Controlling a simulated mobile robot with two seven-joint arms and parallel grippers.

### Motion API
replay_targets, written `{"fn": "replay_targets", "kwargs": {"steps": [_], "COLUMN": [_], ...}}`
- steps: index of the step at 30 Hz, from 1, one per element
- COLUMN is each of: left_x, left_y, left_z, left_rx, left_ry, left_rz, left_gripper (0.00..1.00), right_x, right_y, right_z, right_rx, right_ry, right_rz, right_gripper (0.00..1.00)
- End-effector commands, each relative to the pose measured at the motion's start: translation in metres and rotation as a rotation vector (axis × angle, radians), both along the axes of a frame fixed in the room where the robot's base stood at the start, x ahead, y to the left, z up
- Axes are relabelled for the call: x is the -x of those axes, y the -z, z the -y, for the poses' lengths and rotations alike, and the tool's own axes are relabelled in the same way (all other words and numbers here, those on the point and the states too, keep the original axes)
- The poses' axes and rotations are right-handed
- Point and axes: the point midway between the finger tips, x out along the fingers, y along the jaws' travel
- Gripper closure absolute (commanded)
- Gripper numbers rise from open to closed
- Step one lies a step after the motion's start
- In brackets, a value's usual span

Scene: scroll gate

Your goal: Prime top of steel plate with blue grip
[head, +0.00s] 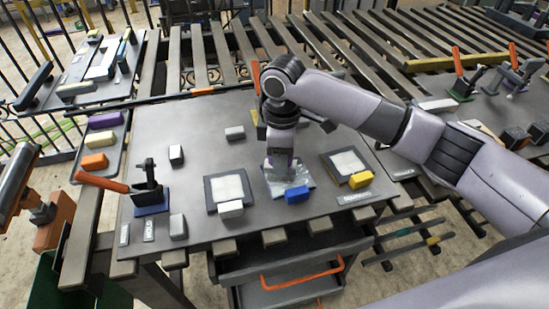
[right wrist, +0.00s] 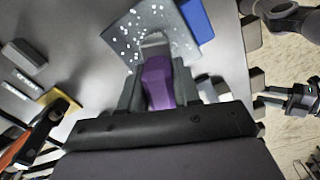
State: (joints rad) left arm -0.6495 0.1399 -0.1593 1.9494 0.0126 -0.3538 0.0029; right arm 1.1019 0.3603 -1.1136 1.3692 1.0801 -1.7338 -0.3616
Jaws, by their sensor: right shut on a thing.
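The steel plate (head: 272,186) with the blue grip (head: 297,196) lies flat on the grey workbench. In the right wrist view the plate (right wrist: 128,32) carries many white specks, and the blue grip (right wrist: 197,20) is at its edge. My right gripper (head: 280,160) is over the plate, shut on a purple block (right wrist: 158,82) with a pale grey end (right wrist: 155,42). That end is at the plate's surface; I cannot tell whether it touches. The gripper hides part of the plate in the head view. My left gripper is not clearly seen.
Plates with a white grip (head: 231,209) and a yellow grip (head: 360,180) lie on either side. A blue-based clamp (head: 151,197) with an orange handle stands left. A tray (head: 88,175) holds coloured blocks. Small grey blocks stand on the bench (head: 200,130).

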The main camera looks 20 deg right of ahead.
Motion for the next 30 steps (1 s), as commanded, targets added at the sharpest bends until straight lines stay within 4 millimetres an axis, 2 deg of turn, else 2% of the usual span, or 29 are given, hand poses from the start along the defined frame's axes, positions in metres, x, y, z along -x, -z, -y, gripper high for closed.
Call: {"fn": "replay_targets", "kwargs": {"steps": [12, 20, 30], "left_x": [0.000, 0.000, 0.000], "left_y": [0.000, 0.000, 0.000], "left_z": [0.000, 0.000, 0.000], "left_rx": [0.000, 0.000, 0.000], "left_ry": [0.000, 0.000, 0.000], "left_rz": [0.000, 0.000, 0.000], "left_gripper": [0.62, 0.62, 0.62], "right_x": [-0.002, -0.002, -0.003], "right_y": [0.002, 0.002, 0.004], "right_z": [0.032, 0.041, 0.069], "right_rx": [0.000, 0.000, 0.002], "right_ry": [0.002, 0.002, 0.002], "right_rz": [0.000, 0.000, -0.002], "right_gripper": [0.92, 0.92, 0.92]}}
